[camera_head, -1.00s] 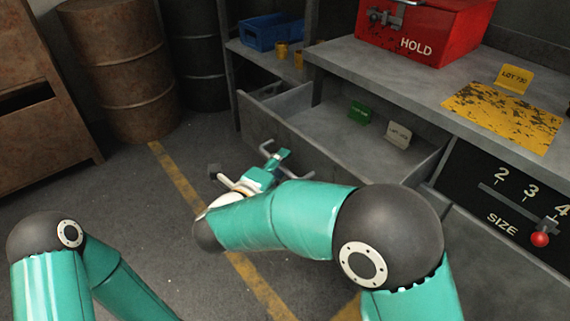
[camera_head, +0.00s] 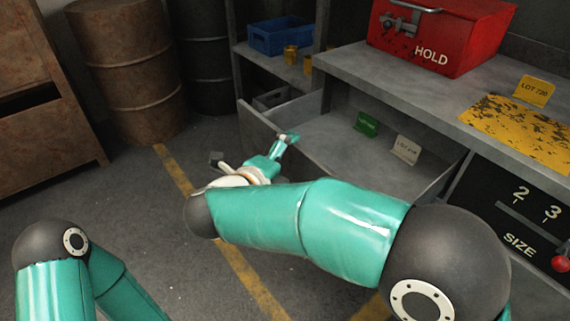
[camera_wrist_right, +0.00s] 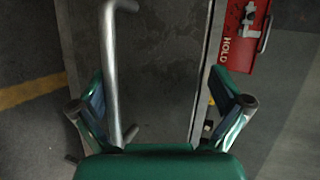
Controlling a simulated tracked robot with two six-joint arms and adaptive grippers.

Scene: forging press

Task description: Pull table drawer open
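The grey table drawer (camera_head: 420,183) stands pulled out from under the table, showing its inside. Its front (camera_wrist_right: 160,75) fills the middle of the right wrist view. A metal bar handle (camera_wrist_right: 112,75) runs up that view on the drawer front; in the head view my arm and gripper mostly hide it. My right gripper (camera_head: 268,158) is at the drawer front. In the wrist view my right gripper (camera_wrist_right: 162,112) has its fingers wide apart, with the bar between them, nearer the left finger. I cannot tell if they touch. My left gripper is out of view.
A green card (camera_head: 367,124) and a white card (camera_head: 405,150) stand in the drawer. A red HOLD box (camera_head: 440,40) and a yellow worn plate (camera_head: 515,125) are on the table. Rusty barrels (camera_head: 125,70) stand at the back left. The floor left of the drawer is clear.

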